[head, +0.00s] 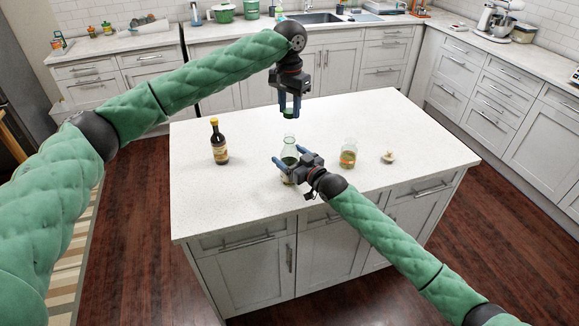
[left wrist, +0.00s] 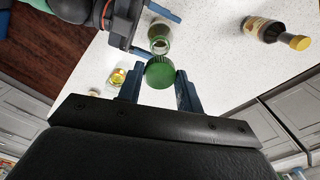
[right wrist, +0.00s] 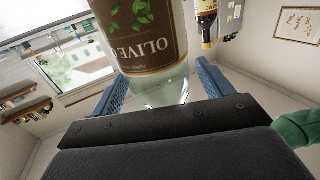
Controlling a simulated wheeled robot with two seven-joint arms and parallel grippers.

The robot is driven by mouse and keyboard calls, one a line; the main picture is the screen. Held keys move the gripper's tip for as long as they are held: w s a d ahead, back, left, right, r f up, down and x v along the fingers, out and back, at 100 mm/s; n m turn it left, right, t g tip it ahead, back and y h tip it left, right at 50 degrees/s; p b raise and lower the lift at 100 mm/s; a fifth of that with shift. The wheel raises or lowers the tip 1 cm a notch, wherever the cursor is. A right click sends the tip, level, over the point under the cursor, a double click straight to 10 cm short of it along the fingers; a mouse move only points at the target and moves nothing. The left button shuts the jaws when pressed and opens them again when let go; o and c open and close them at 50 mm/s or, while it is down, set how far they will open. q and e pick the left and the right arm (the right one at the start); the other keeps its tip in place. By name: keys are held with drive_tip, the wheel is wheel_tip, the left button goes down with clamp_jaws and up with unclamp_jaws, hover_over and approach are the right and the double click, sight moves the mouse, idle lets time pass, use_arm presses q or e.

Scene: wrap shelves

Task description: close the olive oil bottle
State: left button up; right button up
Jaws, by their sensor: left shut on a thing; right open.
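The olive oil bottle (head: 289,148) stands upright on the white island top, its mouth uncapped; it is clear, with a brown label reading "OLIVE" in the right wrist view (right wrist: 150,45). My left gripper (head: 289,106) is shut on a green cap (left wrist: 160,74) and holds it above the bottle, apart from its neck (left wrist: 160,42). My right gripper (head: 281,171) is open low at the bottle, with its fingers on either side of it in the right wrist view (right wrist: 158,92). I cannot tell whether the fingers touch the glass.
A dark bottle with a yellow cap (head: 220,146) stands to the left on the island (head: 400,125). A glass jar with amber contents (head: 348,155) and a small pale stopper (head: 388,157) are to the right. The island's back and right areas are clear.

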drive_tip(key=c, duration=1.5)
use_arm(q)
drive_tip(key=shift+f, duration=2.4)
use_arm(e)
drive_tip(key=shift+o, duration=0.2)
use_arm(q)
drive_tip(key=shift+f, duration=0.15)
drive_tip(key=shift+f, duration=0.8)
drive_tip(key=shift+f, duration=0.5)
